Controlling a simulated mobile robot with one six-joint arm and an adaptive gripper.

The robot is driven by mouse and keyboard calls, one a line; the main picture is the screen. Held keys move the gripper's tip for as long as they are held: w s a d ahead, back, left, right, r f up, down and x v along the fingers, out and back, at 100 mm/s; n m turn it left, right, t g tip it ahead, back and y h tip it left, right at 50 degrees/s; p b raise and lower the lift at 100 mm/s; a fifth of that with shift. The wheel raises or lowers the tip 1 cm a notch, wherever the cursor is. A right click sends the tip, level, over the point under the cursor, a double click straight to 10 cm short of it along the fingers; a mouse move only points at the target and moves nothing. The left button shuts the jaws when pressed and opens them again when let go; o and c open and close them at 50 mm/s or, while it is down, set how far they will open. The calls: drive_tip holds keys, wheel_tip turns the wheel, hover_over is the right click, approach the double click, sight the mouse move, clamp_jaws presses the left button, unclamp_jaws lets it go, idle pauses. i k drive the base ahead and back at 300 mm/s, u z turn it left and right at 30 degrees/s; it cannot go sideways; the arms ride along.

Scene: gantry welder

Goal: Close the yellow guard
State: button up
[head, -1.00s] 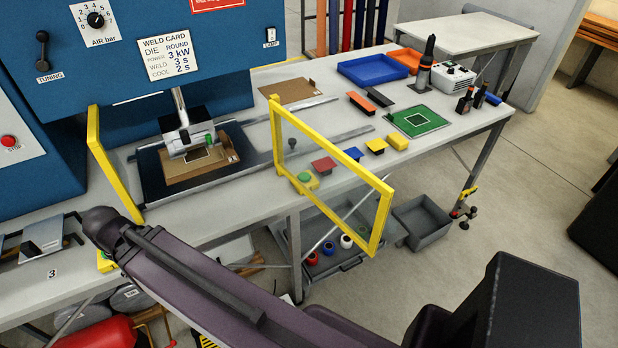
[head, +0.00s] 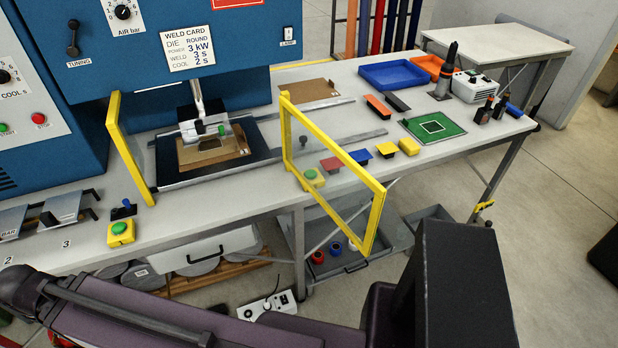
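The yellow guard (head: 377,217) is a yellow-framed clear panel right of the press, in the head view. It stands swung out toward the front, its outer end past the bench's front edge. Another yellow frame (head: 130,150) stands left of the press, seen nearly edge-on. Between the two frames the front of the press is open. A brown card piece (head: 230,160) lies on the dark press bed (head: 170,177) under the press head (head: 207,129). My gripper is out of view; only my arm shows along the bottom, apart from the guard.
Yellow boxes with green buttons stand by the right panel (head: 313,177) and at front left (head: 121,233). Red, blue and yellow blocks sit behind the panel. A blue tray (head: 392,74) and green board (head: 433,127) lie at right. A grey bin stands under the bench.

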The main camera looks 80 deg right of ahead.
sight(377, 200)
drive_tip(key=u, duration=0.3)
drive_tip(key=k, duration=2.85)
drive_tip(key=z, duration=1.1)
